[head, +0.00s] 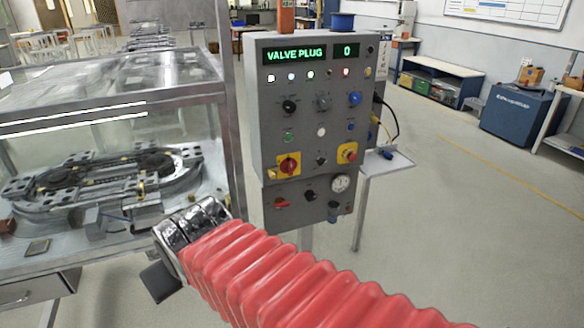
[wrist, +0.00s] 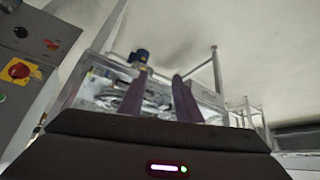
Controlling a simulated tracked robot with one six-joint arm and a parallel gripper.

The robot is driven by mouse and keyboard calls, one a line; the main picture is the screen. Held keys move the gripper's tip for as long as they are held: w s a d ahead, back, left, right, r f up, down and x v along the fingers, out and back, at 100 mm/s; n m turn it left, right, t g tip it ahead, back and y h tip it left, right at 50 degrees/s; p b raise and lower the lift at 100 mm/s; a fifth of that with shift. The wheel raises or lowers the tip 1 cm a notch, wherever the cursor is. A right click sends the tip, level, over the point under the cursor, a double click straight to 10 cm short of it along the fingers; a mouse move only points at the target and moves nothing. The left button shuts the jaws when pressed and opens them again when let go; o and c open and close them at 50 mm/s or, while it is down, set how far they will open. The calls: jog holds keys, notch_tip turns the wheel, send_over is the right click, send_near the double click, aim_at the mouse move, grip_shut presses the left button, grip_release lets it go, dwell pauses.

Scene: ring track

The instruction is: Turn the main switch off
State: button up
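The grey control panel (head: 310,110) stands in the middle of the head view. A red rotary switch on a yellow plate (head: 289,165), which looks like the main switch, sits at its lower left. A similar red and yellow switch shows at the left edge of the wrist view (wrist: 18,70); its exact knob angle is hard to read. My gripper (wrist: 160,80) shows two dark fingers, apart with nothing between them. They point toward a glass case, with the panel off to their left. In the head view my arm's end is left of and below the panel, and the fingers are not clear.
A red button on a yellow plate (head: 347,152) is at the panel's right. A glass case (head: 110,110) with a ring track (head: 105,180) stands on the left, its metal post beside the panel. A small shelf (head: 388,162) juts out right. Floor at the right is open.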

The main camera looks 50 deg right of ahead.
jog(key=w+d+m+t+h, duration=0.2)
jog(key=w+d+h, duration=0.1)
jog(key=w+d, duration=0.75)
jog(key=m+t+h, duration=0.3)
jog(key=t+h, duration=0.2)
jog(key=t, duration=0.2)
send_near(291, 164)
jog(key=v, duration=0.5)
jog(key=shift+r, duration=0.15)
jog(key=shift+w, duration=0.2)
jog(key=x, duration=1.3)
jog(key=shift+w+d+f, duration=0.2)
jog(key=shift+d+f, duration=0.05)
jog(key=shift+c, duration=0.2)
